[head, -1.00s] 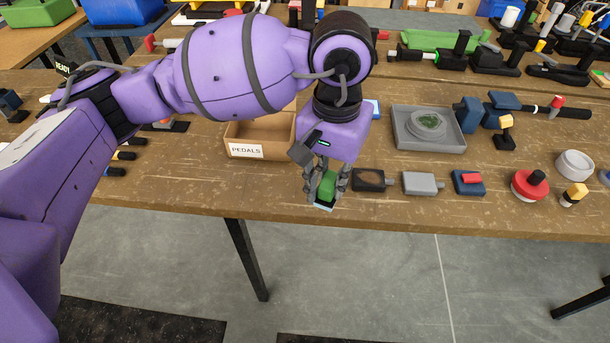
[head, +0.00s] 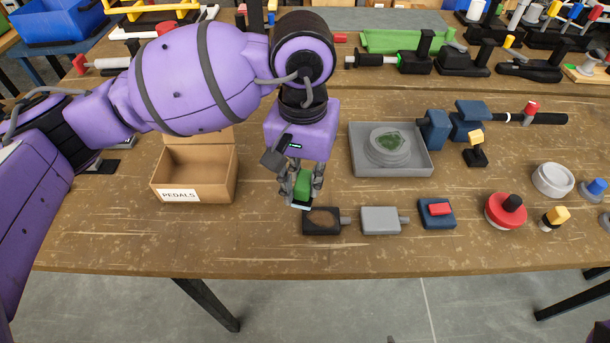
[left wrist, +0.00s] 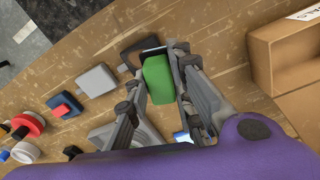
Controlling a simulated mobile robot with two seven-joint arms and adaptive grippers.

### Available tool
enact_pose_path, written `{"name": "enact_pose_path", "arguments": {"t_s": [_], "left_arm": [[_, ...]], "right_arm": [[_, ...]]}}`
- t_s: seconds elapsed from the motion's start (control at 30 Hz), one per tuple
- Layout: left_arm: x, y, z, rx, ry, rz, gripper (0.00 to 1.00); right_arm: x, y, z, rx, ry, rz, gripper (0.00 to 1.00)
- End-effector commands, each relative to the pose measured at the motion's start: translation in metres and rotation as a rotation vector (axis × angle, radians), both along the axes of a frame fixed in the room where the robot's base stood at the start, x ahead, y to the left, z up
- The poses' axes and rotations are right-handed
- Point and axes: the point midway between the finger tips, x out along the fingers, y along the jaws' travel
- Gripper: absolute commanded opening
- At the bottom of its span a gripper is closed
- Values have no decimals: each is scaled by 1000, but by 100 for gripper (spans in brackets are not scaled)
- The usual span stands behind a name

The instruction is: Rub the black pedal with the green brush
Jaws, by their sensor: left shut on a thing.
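My left gripper (head: 302,190) is shut on the green brush (head: 303,181), which points down with a pale lower edge. The brush also shows between the fingers in the left wrist view (left wrist: 157,80). The black pedal (head: 322,221) lies on the bench, with a brown patch on its top. The brush is just behind and to the left of the pedal in the head view, seemingly above it; I cannot tell if they touch. In the left wrist view the black pedal (left wrist: 136,50) is partly hidden by the brush and fingers. My right gripper is not in view.
A grey pedal (head: 381,220) and a dark blue block with a red top (head: 437,213) lie to the right. An open cardboard box marked PEDALS (head: 222,187) stands left. A grey tray (head: 364,170) holds a round dish. The bench front is clear.

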Motion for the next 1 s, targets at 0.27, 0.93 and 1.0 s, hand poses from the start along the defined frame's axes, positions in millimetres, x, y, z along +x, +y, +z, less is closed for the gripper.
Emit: {"name": "enact_pose_path", "arguments": {"t_s": [0.27,0.93,1.0], "left_arm": [[-1,0,-27,0,5,0,1],[0,0,-55,0,-1,0,1],[0,0,-55,0,-1,0,1]], "right_arm": [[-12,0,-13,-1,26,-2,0],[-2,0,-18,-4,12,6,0],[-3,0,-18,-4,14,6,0]]}}
